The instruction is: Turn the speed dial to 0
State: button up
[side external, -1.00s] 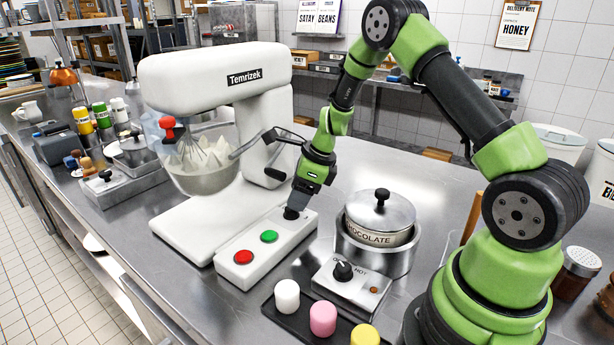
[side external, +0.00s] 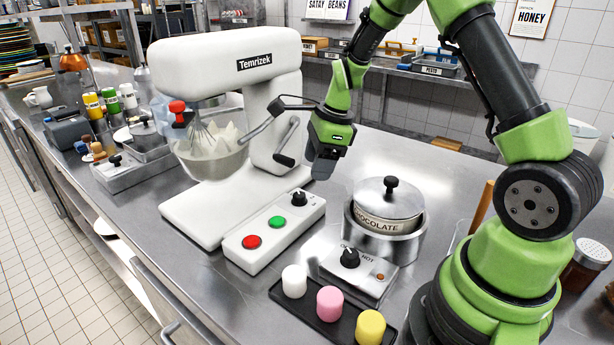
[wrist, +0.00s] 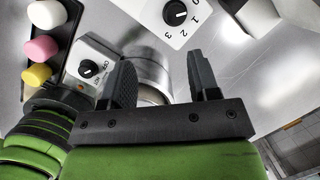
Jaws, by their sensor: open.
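The speed dial is a black knob (side external: 299,197) at the far end of the white control box (side external: 262,240), beyond the green button (side external: 277,222) and red button (side external: 251,241). In the wrist view the dial (wrist: 175,13) shows at the top with printed numbers 0, 1, 2 and 3. Its white mark points toward the right, on the side of 0 and 1; I cannot tell exactly which it meets. My gripper (side external: 322,172) is above and to the right of the dial, apart from it. In the wrist view its fingers (wrist: 163,76) are spread with nothing held.
The white mixer (side external: 230,90) with its bowl (side external: 212,160) stands left of my gripper. A chocolate pot (side external: 388,205) and a hot-plate dial (side external: 350,258) are at the right. White, pink and yellow pieces (side external: 329,303) stand in front. The steel counter behind the pot is clear.

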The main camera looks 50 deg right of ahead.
aim_at(299, 195)
jog(key=w+a+n+h, duration=0.2)
jog(key=a+n+h, duration=0.25)
jog(key=n, duration=0.95)
jog(key=shift+n+h, duration=0.3)
jog(key=shift+h, duration=0.25)
jog(key=x, duration=0.9)
jog(key=shift+w+d+f, duration=0.15)
jog(key=shift+w+d, duration=0.05)
